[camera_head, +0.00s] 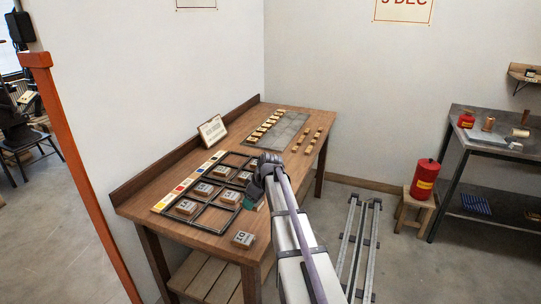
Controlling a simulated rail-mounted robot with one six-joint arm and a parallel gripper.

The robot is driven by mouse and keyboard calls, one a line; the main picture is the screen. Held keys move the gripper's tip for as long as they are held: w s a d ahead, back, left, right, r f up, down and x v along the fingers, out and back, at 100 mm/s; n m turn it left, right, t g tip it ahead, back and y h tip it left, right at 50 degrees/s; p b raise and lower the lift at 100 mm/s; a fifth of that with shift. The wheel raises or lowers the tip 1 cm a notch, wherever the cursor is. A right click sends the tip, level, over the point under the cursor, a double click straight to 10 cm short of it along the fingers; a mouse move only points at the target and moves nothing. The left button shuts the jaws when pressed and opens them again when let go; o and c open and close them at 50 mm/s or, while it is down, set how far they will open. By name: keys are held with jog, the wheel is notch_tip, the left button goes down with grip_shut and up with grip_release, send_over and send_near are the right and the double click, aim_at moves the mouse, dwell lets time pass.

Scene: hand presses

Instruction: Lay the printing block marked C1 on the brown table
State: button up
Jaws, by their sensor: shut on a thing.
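The brown table (200,238) stands against the left wall. A dark tray (209,219) on it holds several pale printing blocks, such as one at its front left (186,207). One block (243,239) lies outside the tray, near the table's front right corner; its mark is too small to read for certain. My gripper (251,204) is low over the tray's right edge, seen from behind. It is shut on what I take to be a printing block, mostly hidden by the gripper and arm. I cannot read which block is marked C1.
A strip of coloured squares (189,181) lies left of the tray. A small sign (212,131) stands at the back. A grey slab (285,130) with brass pieces fills the far end. Rails (363,245) lie on the floor at right.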

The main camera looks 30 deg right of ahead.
jog(key=shift+s+a+n, duration=0.15)
jog(key=shift+s+n, duration=0.15)
jog(key=shift+w+f, duration=0.1)
jog(key=shift+w, duration=0.1)
jog(key=b, duration=0.7)
send_over(252, 226)
jog(key=f, duration=0.7)
jog(key=shift+s+d, duration=0.3)
jog(key=shift+d, duration=0.05)
notch_tip(252, 226, down, 4)
jog(key=b, duration=0.3)
jog(key=shift+r, duration=0.2)
jog(key=shift+s+r, duration=0.1)
jog(key=shift+r, duration=0.15)
jog(key=shift+f, duration=0.15)
jog(key=o, duration=1)
jog(key=shift+c, duration=0.2)
